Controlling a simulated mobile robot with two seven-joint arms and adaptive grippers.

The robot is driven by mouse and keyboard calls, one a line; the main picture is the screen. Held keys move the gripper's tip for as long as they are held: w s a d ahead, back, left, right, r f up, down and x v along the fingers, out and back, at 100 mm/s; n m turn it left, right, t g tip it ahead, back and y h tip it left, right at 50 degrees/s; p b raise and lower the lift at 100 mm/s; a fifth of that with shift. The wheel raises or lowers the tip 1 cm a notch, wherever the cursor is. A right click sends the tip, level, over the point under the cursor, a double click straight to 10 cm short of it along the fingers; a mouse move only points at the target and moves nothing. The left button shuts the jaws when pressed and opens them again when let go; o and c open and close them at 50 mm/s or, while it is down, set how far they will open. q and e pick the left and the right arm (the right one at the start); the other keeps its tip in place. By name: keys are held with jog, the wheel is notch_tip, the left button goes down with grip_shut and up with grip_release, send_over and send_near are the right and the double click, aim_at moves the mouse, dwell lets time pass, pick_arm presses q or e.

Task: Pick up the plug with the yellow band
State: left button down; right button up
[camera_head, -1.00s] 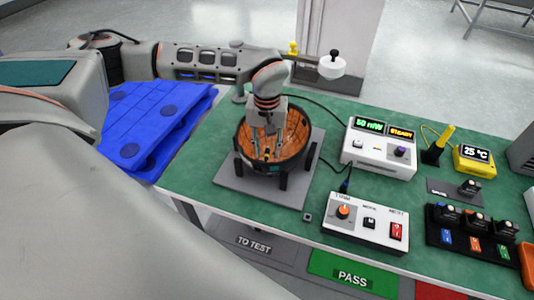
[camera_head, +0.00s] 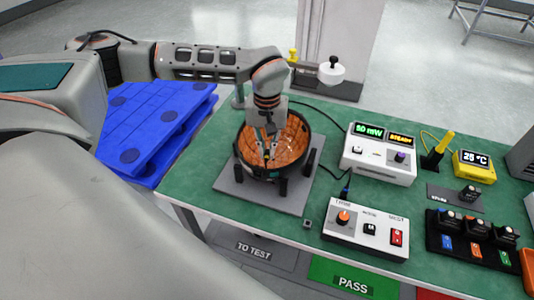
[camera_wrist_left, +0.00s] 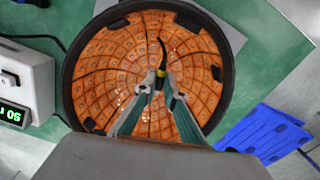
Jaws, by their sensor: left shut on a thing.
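A round bowl (camera_head: 303,133) with a dark rim and an orange tiled inside stands on a grey plate on the green bench. My left gripper (camera_head: 267,161) points down into it. In the wrist view the two fingertips (camera_wrist_left: 152,84) are shut on a small dark plug (camera_wrist_left: 162,76) with a pale yellowish band, low in the bowl. A short black tail (camera_wrist_left: 162,48) rises from the plug. The fingers hide part of the plug, and I cannot tell whether it touches the bowl. My right gripper is not in view.
A white meter box (camera_head: 379,157) and a white switch box (camera_head: 366,232) stand right of the bowl. A black rack (camera_head: 474,244) with several black plugs is at the right. A white disc with a black knob (camera_head: 331,70) is behind. A blue pallet (camera_head: 150,125) stands left of the bench.

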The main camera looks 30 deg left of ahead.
aim_at(267, 154)
pick_arm(q)
notch_tip(267, 154, up, 18)
jog(key=shift+p, duration=0.45)
